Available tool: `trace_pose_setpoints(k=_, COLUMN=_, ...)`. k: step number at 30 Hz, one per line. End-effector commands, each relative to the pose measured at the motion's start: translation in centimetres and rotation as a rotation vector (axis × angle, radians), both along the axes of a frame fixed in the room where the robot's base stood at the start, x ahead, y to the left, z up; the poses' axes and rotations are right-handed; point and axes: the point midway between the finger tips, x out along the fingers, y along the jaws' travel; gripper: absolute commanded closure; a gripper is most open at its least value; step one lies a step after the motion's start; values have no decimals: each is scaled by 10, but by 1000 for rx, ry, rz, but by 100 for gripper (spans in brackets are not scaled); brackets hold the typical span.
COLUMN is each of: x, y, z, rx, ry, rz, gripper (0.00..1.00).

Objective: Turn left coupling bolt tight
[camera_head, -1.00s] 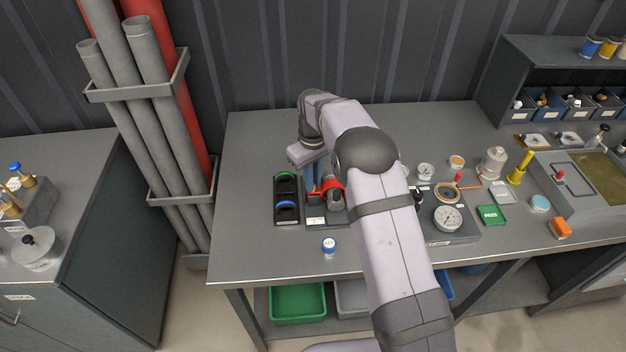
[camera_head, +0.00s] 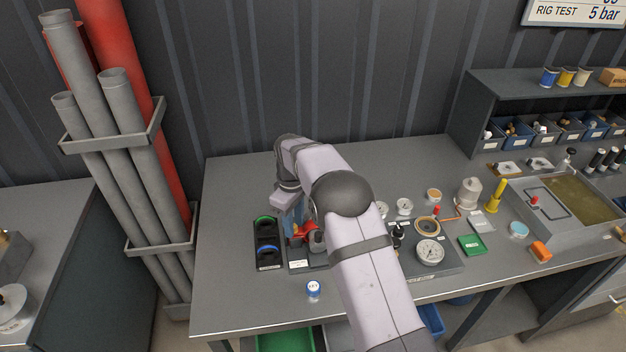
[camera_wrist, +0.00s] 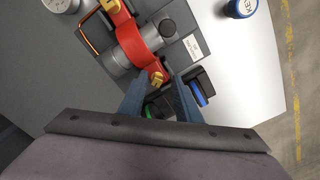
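A red coupling (camera_wrist: 140,40) clamps around a grey pipe in the wrist view. It also shows in the camera_head view (camera_head: 303,231), partly hidden by my arm. A brass bolt (camera_wrist: 157,79) sits at the coupling's near end. Another brass piece (camera_wrist: 109,6) is at its far end, at the picture's top edge. My gripper (camera_wrist: 158,82) has its two blue fingers apart, with the near bolt in the gap between the tips. I cannot tell whether either finger touches it. In the camera_head view, my gripper (camera_head: 298,218) points down at the coupling.
A black holder with green and blue rings (camera_head: 267,243) stands close to the left. A blue-capped jar (camera_head: 313,290) stands in front. A gauge (camera_head: 430,252) and small parts lie right of my arm. The bench's left end (camera_head: 225,210) is clear.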

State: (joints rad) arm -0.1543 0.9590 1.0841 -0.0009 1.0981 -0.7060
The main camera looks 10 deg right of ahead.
Motion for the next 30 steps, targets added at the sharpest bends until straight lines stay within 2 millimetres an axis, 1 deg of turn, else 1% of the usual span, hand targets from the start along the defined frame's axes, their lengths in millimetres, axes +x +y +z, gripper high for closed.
trace_pose_setpoints(k=15, x=2, y=0, z=2, rx=1, ry=-2, rz=537, gripper=70)
trace_pose_setpoints(k=27, x=2, y=0, z=75, rx=0, ry=-5, rz=526, gripper=70)
trace_pose_setpoints(k=30, x=1, y=0, z=74, rx=1, ry=2, rz=408, gripper=70)
